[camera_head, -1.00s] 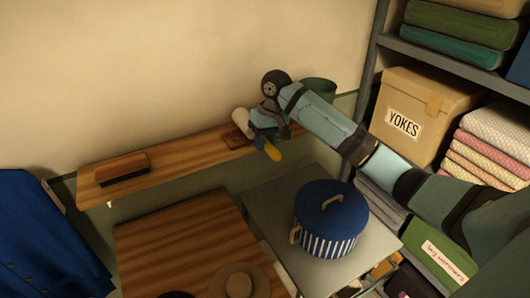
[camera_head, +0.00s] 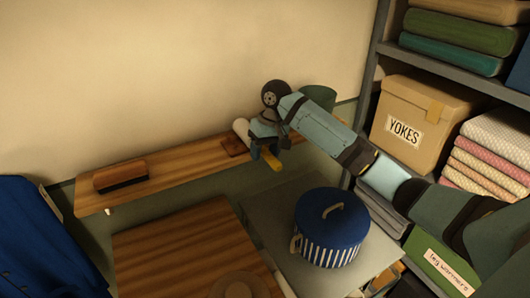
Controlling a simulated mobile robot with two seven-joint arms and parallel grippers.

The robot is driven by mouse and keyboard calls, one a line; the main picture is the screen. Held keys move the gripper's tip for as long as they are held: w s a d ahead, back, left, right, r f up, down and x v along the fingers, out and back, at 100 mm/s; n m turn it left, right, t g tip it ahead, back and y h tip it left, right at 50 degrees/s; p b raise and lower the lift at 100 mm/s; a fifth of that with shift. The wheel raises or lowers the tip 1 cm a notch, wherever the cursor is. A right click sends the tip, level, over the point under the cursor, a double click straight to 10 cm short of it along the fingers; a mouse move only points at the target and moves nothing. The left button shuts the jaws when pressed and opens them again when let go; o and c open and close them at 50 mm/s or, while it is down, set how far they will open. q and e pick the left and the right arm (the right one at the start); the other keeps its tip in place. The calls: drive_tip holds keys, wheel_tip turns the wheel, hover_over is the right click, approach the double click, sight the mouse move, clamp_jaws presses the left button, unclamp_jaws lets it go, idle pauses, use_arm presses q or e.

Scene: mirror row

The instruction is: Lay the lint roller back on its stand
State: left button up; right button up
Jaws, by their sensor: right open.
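The lint roller has a white head (camera_head: 241,128) and a yellow handle (camera_head: 272,160), at the right part of the wooden wall shelf. My right gripper (camera_head: 265,148) is open around its middle, which the fingers hide. The small red-brown stand (camera_head: 232,147) lies on the shelf just left of the gripper. The white head shows right behind the stand, and the handle end points toward the front. I cannot tell whether the roller rests on the stand, as the gripper covers that part. My left gripper is not in view.
A brown brush (camera_head: 120,176) lies at the left of the shelf (camera_head: 185,163). A green container (camera_head: 318,98) stands behind my right arm. A blue striped pot (camera_head: 332,230) stands below on a grey top. A rack with a YOKES box (camera_head: 415,118) is at right.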

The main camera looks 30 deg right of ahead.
drive_tip(key=r+p, duration=0.2)
drive_tip(key=r, duration=0.1)
drive_tip(key=d+r+p, duration=0.1)
drive_tip(key=r+p, duration=0.1)
drive_tip(key=r, duration=0.1)
drive_tip(key=shift+d+r+p, duration=0.1)
drive_tip(key=shift+p, duration=0.2)
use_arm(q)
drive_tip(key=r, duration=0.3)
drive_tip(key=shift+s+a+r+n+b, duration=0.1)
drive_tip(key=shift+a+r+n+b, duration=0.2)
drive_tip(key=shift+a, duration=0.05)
use_arm(e)
drive_tip(key=r, duration=0.2)
drive_tip(key=d+r, duration=0.1)
drive_tip(key=r, duration=0.2)
drive_tip(key=shift+s+r, duration=0.15)
drive_tip(key=shift+r, duration=0.1)
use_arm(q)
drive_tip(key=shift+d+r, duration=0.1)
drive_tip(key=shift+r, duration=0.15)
use_arm(e)
drive_tip(key=shift+d, duration=0.1)
